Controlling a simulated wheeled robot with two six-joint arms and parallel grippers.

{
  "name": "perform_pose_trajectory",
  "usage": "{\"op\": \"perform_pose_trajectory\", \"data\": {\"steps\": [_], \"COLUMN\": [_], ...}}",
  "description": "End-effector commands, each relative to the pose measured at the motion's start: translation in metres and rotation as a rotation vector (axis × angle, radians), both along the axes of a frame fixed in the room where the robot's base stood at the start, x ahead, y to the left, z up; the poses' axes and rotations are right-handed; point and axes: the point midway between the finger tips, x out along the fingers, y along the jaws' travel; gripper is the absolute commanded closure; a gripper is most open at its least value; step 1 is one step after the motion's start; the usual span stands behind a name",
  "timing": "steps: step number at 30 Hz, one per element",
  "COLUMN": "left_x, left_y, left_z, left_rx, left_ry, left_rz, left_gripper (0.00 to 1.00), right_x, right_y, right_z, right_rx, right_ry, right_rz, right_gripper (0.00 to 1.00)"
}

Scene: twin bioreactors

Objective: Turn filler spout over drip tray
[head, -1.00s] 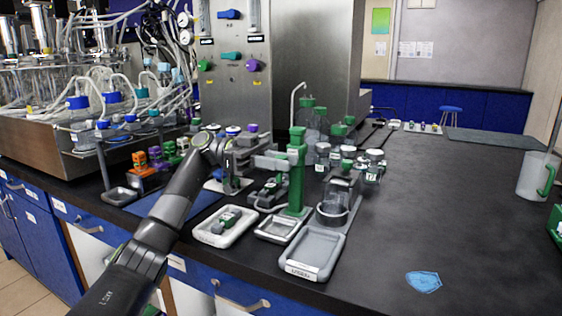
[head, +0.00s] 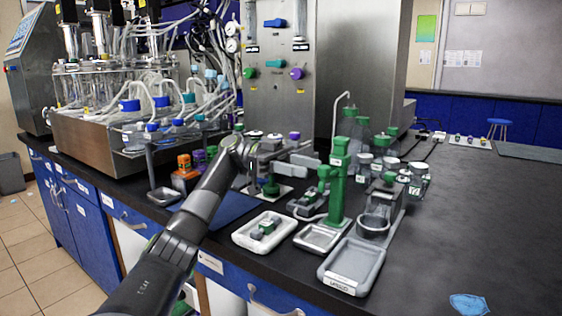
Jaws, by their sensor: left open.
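The filler has an upright green post (head: 338,188) on the bench, with smaller green parts at its left side. I cannot clearly make out the spout; pale grey parts overlap there. The drip tray (head: 318,238), a shallow metal tray, lies in front of the post's foot. My left gripper (head: 306,166) is open, just left of the post's upper part, at the end of my dark arm from the lower left. I cannot tell whether it touches the filler. My right gripper is not in view.
A white tray (head: 264,232) with small green-and-grey parts lies left of the drip tray. A grey labelled tray (head: 351,267) lies to its right. Green-capped bottles (head: 385,160) stand behind the post. Glass bioreactors (head: 100,85) stand at the back left. The right bench is largely clear.

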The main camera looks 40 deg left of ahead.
Motion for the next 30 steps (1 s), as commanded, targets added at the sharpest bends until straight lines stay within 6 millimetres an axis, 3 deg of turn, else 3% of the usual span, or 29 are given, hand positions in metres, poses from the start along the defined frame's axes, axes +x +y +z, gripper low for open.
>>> {"op": "perform_pose_trajectory", "data": {"steps": [6,12,18,30], "left_x": [-0.001,-0.002,-0.003,-0.003], "left_y": [0.038,0.059,0.069,0.071], "left_z": [0.002,0.001,0.001,0.0], "left_rx": [-0.002,-0.001,-0.001,0.0], "left_ry": [0.0,0.0,-0.001,-0.001], "left_rz": [0.003,0.002,0.001,0.0], "left_gripper": [0.57,0.57,0.57,0.57], "right_x": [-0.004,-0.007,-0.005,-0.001], "right_y": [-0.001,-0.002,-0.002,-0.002], "right_z": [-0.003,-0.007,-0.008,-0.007], "right_rx": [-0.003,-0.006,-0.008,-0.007], "right_ry": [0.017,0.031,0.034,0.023], "right_rz": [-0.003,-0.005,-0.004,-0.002], "right_gripper": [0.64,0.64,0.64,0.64]}}
